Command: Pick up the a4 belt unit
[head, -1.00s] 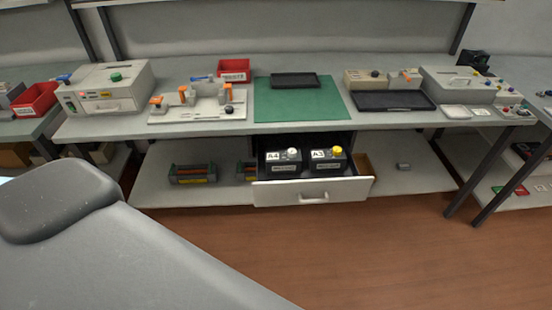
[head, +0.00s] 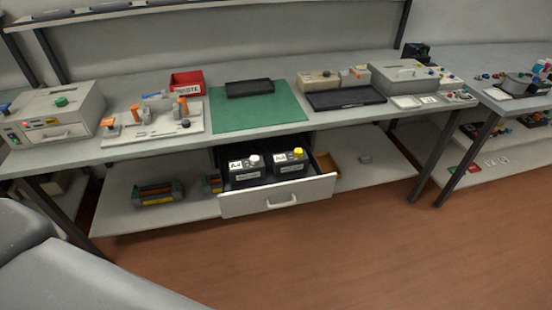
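Two black units stand side by side in an open white drawer (head: 249,204) under the workbench. The left one, with an A4 label and a white cap (head: 245,172), is the A4 unit. The right one (head: 289,163) has a yellow cap; its label is too small to read. Neither gripper is in view.
The benchtop holds a green mat (head: 258,112), black trays (head: 346,98), a red bin (head: 187,82) and several grey devices. A bench leg (head: 437,160) stands at the right. The wooden floor (head: 330,245) before the drawer is clear. My own grey body part fills the lower left.

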